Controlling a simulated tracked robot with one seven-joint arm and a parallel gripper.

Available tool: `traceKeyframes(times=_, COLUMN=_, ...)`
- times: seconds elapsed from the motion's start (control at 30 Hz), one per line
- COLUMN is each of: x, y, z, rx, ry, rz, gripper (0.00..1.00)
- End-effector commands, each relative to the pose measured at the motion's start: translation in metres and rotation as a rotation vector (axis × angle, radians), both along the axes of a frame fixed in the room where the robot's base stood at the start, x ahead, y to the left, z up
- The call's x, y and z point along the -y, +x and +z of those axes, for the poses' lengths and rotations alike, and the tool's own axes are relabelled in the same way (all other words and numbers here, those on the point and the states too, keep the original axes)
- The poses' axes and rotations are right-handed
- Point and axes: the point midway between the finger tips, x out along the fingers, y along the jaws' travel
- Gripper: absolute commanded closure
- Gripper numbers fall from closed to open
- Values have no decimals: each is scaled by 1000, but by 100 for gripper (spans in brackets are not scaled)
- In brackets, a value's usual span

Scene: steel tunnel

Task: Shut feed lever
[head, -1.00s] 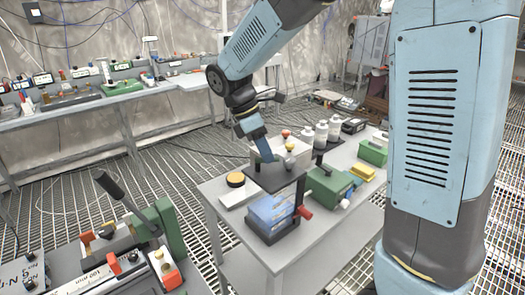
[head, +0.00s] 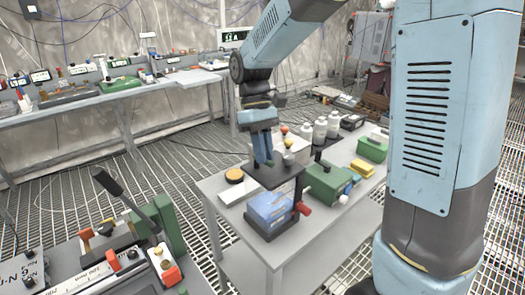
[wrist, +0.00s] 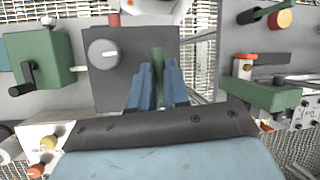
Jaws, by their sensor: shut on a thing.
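My gripper (head: 264,163) points down over a dark plate (head: 272,180) on top of a unit with a blue block on the small grey table. In the wrist view my gripper (wrist: 158,75) has its two blue fingers closed around an upright green bar (wrist: 158,58), which appears to be the feed lever. The fingers hide its lower part, and in the head view they hide the lever. A silver knob (wrist: 103,52) sits on the dark plate beside the fingers; it also shows in the head view (head: 289,159).
A green box (head: 326,182) with a crank stands right of the unit, and a red handle (head: 304,208) juts out nearby. A bench with a black-handled lever (head: 107,181) is at front left.

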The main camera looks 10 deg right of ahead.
Motion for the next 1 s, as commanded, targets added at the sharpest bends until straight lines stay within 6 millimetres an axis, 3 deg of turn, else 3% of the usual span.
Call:
traceKeyframes(times=0.3, x=0, y=-4, z=-2, rx=-8, ry=-6, rz=-121, gripper=100)
traceKeyframes(times=0.87, x=0, y=-6, z=-2, rx=-10, ry=-6, rz=-144, gripper=100)
traceKeyframes(times=0.9, x=0, y=-6, z=-2, rx=-10, ry=-6, rz=-144, gripper=80)
traceKeyframes(times=1.0, x=0, y=-5, z=-2, rx=-8, ry=-5, rz=-144, gripper=71)
